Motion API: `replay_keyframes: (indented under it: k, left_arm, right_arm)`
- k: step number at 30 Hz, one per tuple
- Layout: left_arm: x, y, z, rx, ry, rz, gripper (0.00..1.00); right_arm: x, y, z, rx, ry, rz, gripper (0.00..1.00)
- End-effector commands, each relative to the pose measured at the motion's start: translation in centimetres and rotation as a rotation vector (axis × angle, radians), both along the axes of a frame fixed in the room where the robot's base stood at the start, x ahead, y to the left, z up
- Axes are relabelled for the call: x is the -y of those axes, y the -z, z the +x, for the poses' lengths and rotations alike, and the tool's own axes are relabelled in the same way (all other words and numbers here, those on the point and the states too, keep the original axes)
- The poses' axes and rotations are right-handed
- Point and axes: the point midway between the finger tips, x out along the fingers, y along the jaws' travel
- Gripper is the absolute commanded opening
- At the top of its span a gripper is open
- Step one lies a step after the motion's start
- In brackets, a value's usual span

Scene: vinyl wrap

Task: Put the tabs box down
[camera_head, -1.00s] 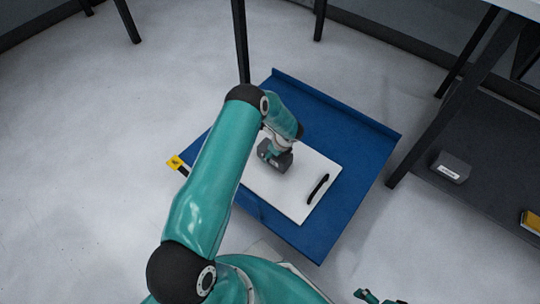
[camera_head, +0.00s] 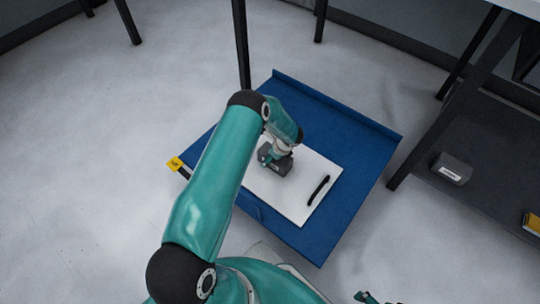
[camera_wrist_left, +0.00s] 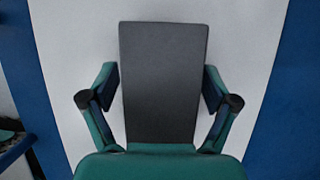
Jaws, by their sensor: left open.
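The tabs box, a dark grey box (camera_head: 274,165), lies on a white panel (camera_head: 285,196) over a blue sheet (camera_head: 360,145). My left gripper (camera_head: 268,155) is right at the box. In the left wrist view the box (camera_wrist_left: 163,80) is between the two open fingers of my left gripper (camera_wrist_left: 160,100). A narrow gap shows on each side of the box, and its near end is hidden by the gripper body. A small part of my right gripper (camera_head: 378,297) shows at the bottom edge; its opening cannot be told.
A black handle-like strip (camera_head: 318,190) is on the white panel, right of the box. A yellow-ended tool (camera_head: 175,163) is at the blue sheet's left corner. A labelled grey box (camera_head: 452,168) and a yellow item (camera_head: 531,222) are on the dark shelf (camera_head: 480,205) at right.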

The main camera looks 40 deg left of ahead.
Motion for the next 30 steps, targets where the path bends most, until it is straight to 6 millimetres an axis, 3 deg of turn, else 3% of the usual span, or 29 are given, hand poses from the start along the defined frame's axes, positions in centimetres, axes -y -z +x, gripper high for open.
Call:
replay_keyframes:
  k: [15, 23, 26, 29, 30]
  left_arm:
    - [3.3, -8.6, 0.3, 0.003, 0.001, 0.001, 0.87]
    - [5.1, -10.6, 0.0, 0.001, -0.01, -0.018, 0.87]
    - [7.7, -9.9, -1.2, 0.007, -0.062, -0.096, 0.87]
    - [13.0, -8.7, -3.8, 0.012, -0.192, -0.248, 0.87]
    - [15.7, -8.3, -5.2, 0.012, -0.274, -0.323, 0.87]
  right_arm:
    - [0.0, -3.4, 0.0, 0.0, 0.0, 0.0, 0.92]
    - [0.0, -4.1, 0.0, 0.0, 0.0, 0.0, 0.92]
    - [0.0, -4.1, 0.0, 0.0, 0.0, 0.0, 0.92]
    - [0.0, -4.1, 0.0, 0.0, 0.0, 0.0, 0.92]
    - [0.0, -4.1, 0.0, 0.0, 0.0, 0.0, 0.92]
